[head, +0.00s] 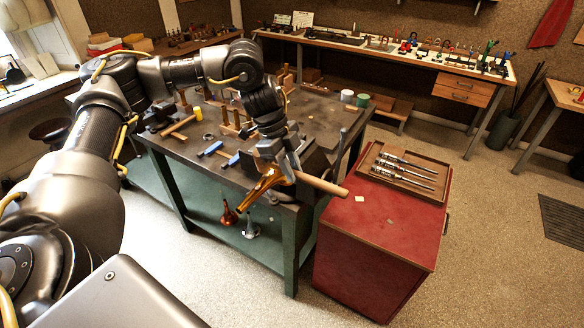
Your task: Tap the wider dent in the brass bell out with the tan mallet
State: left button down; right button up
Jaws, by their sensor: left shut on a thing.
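My left gripper (290,166) is above the front right corner of the dark workbench and is shut on what looks like the tan mallet (322,183). A tan wooden length of it sticks out to the right, towards the red cabinet. The mallet's other end is hidden by the gripper or the brass. The brass bell (262,184) is at the bench's front edge, just below and left of the gripper. I cannot tell whether mallet and bell touch. The dents are too small to make out. My right gripper is out of view.
A red cabinet (372,235) with a tray (436,192) of several metal parts stands close right.

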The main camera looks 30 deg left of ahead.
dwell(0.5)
pick_arm(q)
jog(key=shift+f, duration=0.55)
jog(key=shift+w+r+p, duration=0.1)
jog(key=shift+r+p, duration=0.15)
jog(key=shift+p, duration=0.5)
dwell(0.4)
jog(key=shift+r+h, duration=0.25)
jog(key=shift+h, duration=0.05)
